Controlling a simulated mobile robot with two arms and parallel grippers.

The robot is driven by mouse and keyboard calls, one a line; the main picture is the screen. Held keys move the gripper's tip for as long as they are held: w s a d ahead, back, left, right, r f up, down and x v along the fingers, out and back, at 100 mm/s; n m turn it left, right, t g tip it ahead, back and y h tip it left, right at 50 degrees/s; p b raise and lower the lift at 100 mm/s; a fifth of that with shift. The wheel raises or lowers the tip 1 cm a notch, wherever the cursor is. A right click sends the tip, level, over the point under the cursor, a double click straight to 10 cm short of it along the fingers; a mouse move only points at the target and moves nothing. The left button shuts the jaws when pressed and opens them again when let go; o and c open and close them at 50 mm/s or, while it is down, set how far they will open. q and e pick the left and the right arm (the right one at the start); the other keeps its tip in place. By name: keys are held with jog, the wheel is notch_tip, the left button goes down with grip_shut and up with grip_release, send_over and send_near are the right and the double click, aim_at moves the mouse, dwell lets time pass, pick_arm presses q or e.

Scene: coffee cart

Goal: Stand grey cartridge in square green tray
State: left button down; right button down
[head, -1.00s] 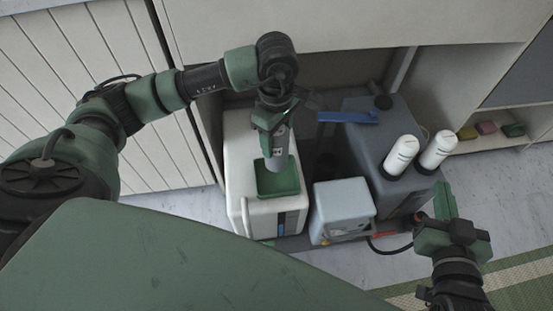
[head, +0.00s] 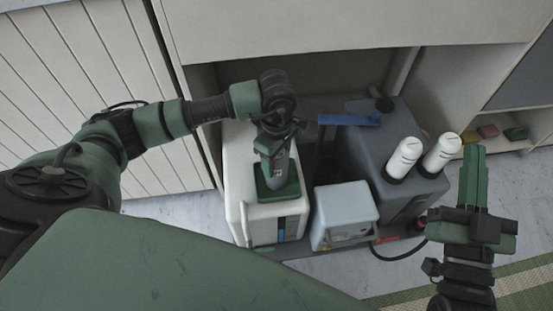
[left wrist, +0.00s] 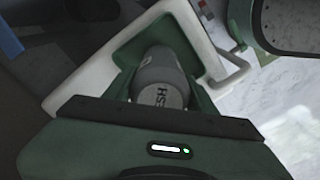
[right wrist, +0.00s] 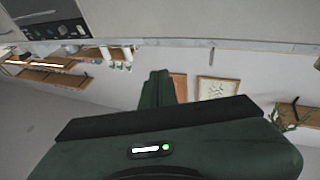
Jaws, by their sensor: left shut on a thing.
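The grey cartridge (head: 278,177) is upright in the grip of my left gripper (head: 273,165), which reaches down over the white machine. In the left wrist view the cartridge (left wrist: 160,75) shows its round, lettered end between the fingers. The square green tray (head: 289,192) sits on top of the white machine. The cartridge's lower end is within the tray's outline; I cannot tell whether it touches the tray floor. My right gripper (head: 473,178) is shut and empty, well to the right of the cart.
The white machine (head: 240,165) stands beside a light grey-blue box (head: 345,207). A dark grey machine (head: 365,150) carries a blue bar (head: 348,119) and two white cylinders (head: 404,155). A shelf (head: 530,137) with small coloured blocks is at the right. The cabinet overhangs behind.

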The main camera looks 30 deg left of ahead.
jog(key=shift+r, duration=0.1)
pick_arm(q)
jog(key=shift+f, duration=0.1)
jog(key=shift+c, duration=2.4)
grip_release()
pick_arm(e)
jog(key=shift+s+r+y, duration=0.2)
jog(key=shift+r+y, duration=0.1)
jog(key=shift+r, duration=0.15)
